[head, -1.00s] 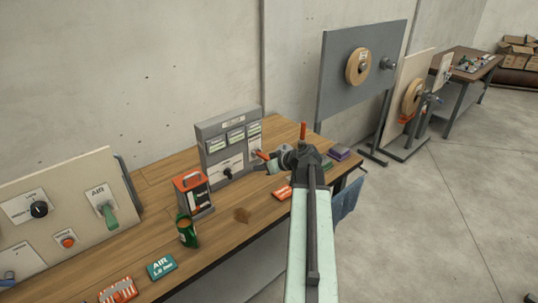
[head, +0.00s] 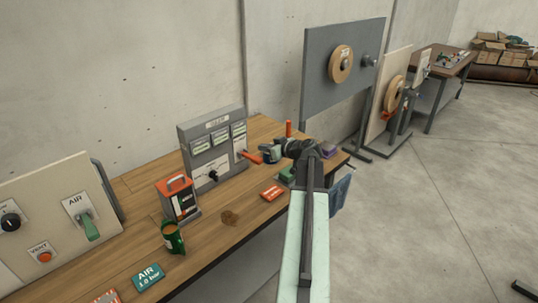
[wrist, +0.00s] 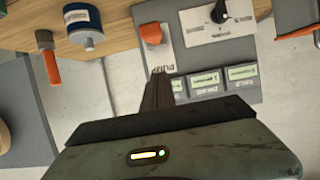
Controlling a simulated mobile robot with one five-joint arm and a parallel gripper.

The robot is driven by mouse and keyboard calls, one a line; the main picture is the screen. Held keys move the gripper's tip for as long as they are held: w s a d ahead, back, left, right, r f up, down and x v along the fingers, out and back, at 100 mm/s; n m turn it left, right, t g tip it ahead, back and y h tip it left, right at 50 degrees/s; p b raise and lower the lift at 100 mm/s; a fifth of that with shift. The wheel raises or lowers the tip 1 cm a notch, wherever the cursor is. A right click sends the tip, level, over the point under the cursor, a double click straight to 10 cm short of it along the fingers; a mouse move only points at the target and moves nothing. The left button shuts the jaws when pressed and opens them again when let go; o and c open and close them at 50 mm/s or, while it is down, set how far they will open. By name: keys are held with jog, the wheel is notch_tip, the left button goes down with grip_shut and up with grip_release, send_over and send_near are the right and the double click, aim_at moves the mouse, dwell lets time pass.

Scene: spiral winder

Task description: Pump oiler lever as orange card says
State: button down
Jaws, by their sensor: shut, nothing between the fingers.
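The grey panel box (head: 213,150) stands at the back of the bench with white labels and a black knob. An orange lever (head: 250,157) sticks out at its right side. In the wrist view, turned upside down, the orange lever (wrist: 152,33) is beside the PUMP lettering on the panel (wrist: 205,62). An orange card (head: 272,193) lies on the bench in front; its text is too small to read. My gripper (wrist: 160,76) is shut and empty, its tips seen in front of the PUMP end of the panel. In the head view my wrist hides the tips.
A blue and white cylinder (wrist: 85,25) and an upright orange handle (wrist: 50,65) stand beside the panel.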

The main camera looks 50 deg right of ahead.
aim_at(260, 159)
jog(key=b+x, duration=0.1)
jog(key=x, duration=0.3)
jog(key=shift+f, duration=0.15)
jog(key=shift+s+f+b, duration=0.25)
jog(key=shift+f+b, duration=0.85)
jog(key=shift+b, duration=0.05)
jog(key=shift+s+f+b, duration=0.2)
jog(key=shift+f+b, duration=0.5)
jog(key=shift+b, duration=0.05)
jog(key=shift+r, duration=0.1)
